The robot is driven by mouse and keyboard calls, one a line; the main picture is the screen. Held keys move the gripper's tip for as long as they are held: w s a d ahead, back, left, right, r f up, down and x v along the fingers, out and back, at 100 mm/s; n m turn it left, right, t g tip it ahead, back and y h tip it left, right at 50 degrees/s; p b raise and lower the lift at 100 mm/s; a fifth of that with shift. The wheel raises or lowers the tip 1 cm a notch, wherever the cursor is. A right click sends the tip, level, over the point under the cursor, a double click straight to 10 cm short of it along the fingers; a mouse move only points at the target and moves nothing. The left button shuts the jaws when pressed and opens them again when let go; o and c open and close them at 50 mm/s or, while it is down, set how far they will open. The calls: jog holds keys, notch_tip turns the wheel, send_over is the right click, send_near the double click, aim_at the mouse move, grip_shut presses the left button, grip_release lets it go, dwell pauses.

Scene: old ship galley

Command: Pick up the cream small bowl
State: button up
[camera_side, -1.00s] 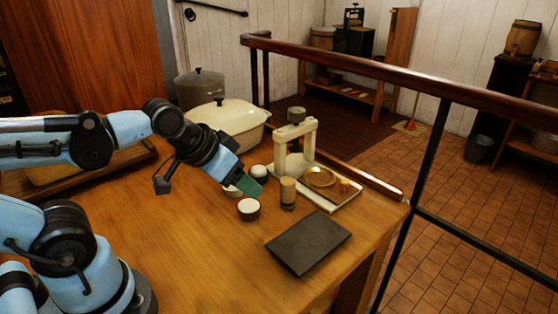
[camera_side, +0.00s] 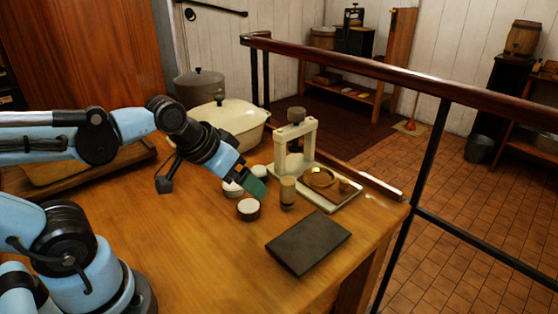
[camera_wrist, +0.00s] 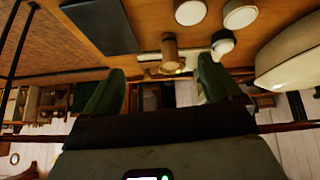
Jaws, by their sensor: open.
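Three small round pale-topped vessels stand close together on the wooden table; I cannot tell surely which is the cream small bowl. One is the front vessel (camera_side: 248,207), with a dark side; it also shows in the wrist view (camera_wrist: 190,12). The left vessel (camera_side: 231,189) is partly hidden by my gripper in the side view; it shows whole-topped in the wrist view (camera_wrist: 240,14). The rear one (camera_side: 259,170) looks whiter and shows in the wrist view (camera_wrist: 222,42). My gripper (camera_side: 259,188) is open and empty, its green fingers (camera_wrist: 160,66) above and among them.
A wooden cylinder (camera_side: 288,192) stands just right of the vessels. Behind it is a cream press-like stand (camera_side: 311,140) with a brass dish (camera_side: 320,177). A dark slab (camera_side: 308,242) lies at the front right. A large cream tureen (camera_side: 235,116) stands behind. The front table is clear.

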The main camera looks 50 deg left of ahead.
jog(key=w+a+f+n+g+h, duration=0.25)
jog(key=w+a+n, duration=0.2)
jog(key=n, duration=0.55)
jog(key=n+t+h, duration=0.2)
jog(key=n+h, duration=0.4)
jog(key=n, duration=0.5)
send_over(234, 183)
jog(key=s+a, duration=0.2)
jog(key=shift+y, duration=0.25)
jog(key=f, duration=0.4)
jog(key=shift+d+f, duration=0.2)
jog(key=shift+f, duration=0.05)
jog(key=s+a+f+n, duration=0.1)
jog(key=s+a+f+n+t+h, duration=0.1)
jog(key=a, duration=0.1)
jog(key=s+a+f+n+t+h, duration=0.1)
jog(key=n, duration=0.1)
jog(key=shift+s+a+f+t, duration=0.1)
jog(key=shift+s+a+t, duration=0.05)
jog(key=shift+a+t, duration=0.15)
jog(key=shift+x, duration=3.65)
jog(key=c, duration=1.2)
